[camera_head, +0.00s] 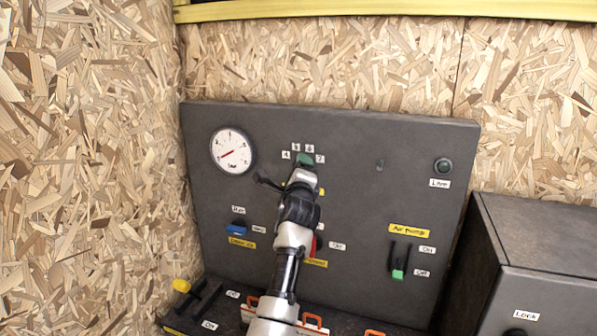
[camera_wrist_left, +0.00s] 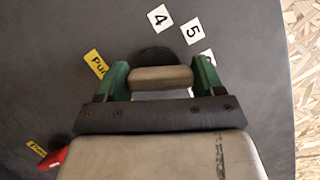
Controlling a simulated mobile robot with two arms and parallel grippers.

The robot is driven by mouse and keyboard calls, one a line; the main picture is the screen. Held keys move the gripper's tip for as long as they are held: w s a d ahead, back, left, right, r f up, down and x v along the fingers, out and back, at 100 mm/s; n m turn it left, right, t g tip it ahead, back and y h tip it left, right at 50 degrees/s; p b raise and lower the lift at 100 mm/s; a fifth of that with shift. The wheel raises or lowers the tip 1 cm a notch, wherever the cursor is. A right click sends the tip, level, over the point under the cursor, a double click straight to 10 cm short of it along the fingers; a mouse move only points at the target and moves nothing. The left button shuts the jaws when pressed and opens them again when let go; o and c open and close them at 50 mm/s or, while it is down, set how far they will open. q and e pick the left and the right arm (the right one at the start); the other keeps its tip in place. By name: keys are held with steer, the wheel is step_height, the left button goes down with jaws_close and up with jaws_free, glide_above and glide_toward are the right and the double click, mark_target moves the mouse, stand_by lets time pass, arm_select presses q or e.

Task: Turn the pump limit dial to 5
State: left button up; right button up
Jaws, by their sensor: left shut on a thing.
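The pump limit dial shows in the left wrist view as a dark round base (camera_wrist_left: 157,54) with a tan grip bar (camera_wrist_left: 160,77) across it. My left gripper (camera_wrist_left: 160,74) has its green fingers on either side of the bar and is shut on it. In the head view my left gripper (camera_head: 305,160) covers most of the dial. White labels 4 (camera_head: 286,155), 5 (camera_head: 296,147), 6 and 7 show around it. I cannot tell which number the dial points to. My right gripper is not in view.
The dark panel (camera_head: 350,130) carries a gauge (camera_head: 232,151), a lamp (camera_head: 443,165), a blue switch (camera_head: 239,229) and an air pump switch (camera_head: 399,262). A red switch (camera_head: 314,246) sits beside my arm. A dark box (camera_head: 555,240) stands at right.

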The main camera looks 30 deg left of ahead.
arm_select(q)
steer(key=n+g+p, duration=0.1)
steer(key=n, duration=0.1)
steer(key=n+p, duration=0.1)
steer(key=n, duration=0.1)
steer(key=shift+r+n+g+p, duration=0.15)
steer(key=shift+n+g+p, duration=0.15)
steer(key=shift+g, duration=0.1)
steer(key=n+h+p, duration=0.1)
steer(key=n+p, duration=0.1)
steer(key=shift+n+g, duration=0.3)
steer(key=shift+g, duration=0.1)
steer(key=shift+n+p, duration=0.35)
steer(key=shift+n, duration=0.15)
steer(key=shift+f+h, duration=0.2)
steer(key=shift+h, duration=0.1)
steer(key=o, duration=0.9)
steer(key=shift+o, duration=0.2)
steer(key=shift+s, duration=0.1)
steer(key=b+v, duration=0.3)
steer(key=v, duration=0.7)
steer(key=shift+s+d+r, duration=0.2)
steer(key=shift+s, duration=0.05)
